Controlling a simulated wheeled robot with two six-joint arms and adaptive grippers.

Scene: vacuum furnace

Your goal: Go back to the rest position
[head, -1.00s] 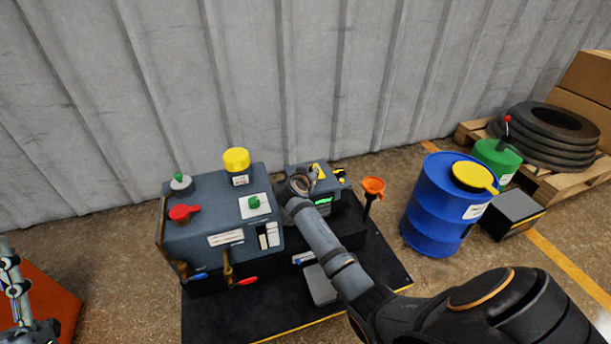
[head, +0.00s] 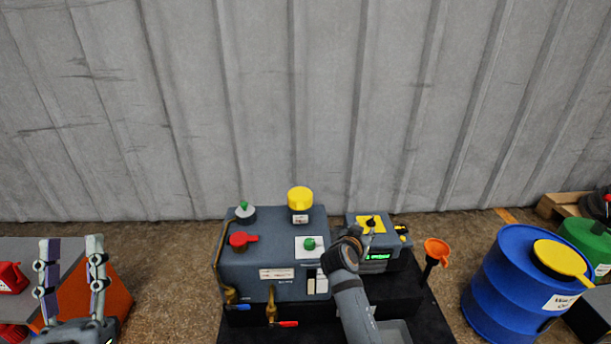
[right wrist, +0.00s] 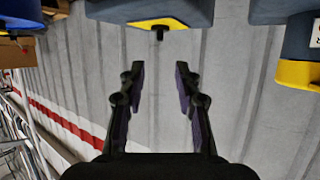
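My left gripper (head: 72,262) is at the lower left of the head view, pointing up, with its two fingers wide apart and nothing between them. My right arm reaches up to the front of the grey furnace unit (head: 270,255). Its wrist covers part of the small control box (head: 376,262) with a green display, and the right gripper is mostly hidden there. In the right wrist view my right gripper (right wrist: 160,70) has its fingers apart and empty. A yellow panel with a black knob (right wrist: 159,32) shows beyond the fingertips, apart from them.
A blue drum (head: 515,290) with a yellow lid stands at the right, beside an orange funnel (head: 437,250). A green container (head: 588,243) is behind it. An orange box (head: 85,300) and red cans (head: 10,278) lie left. A corrugated wall (head: 300,110) closes the back.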

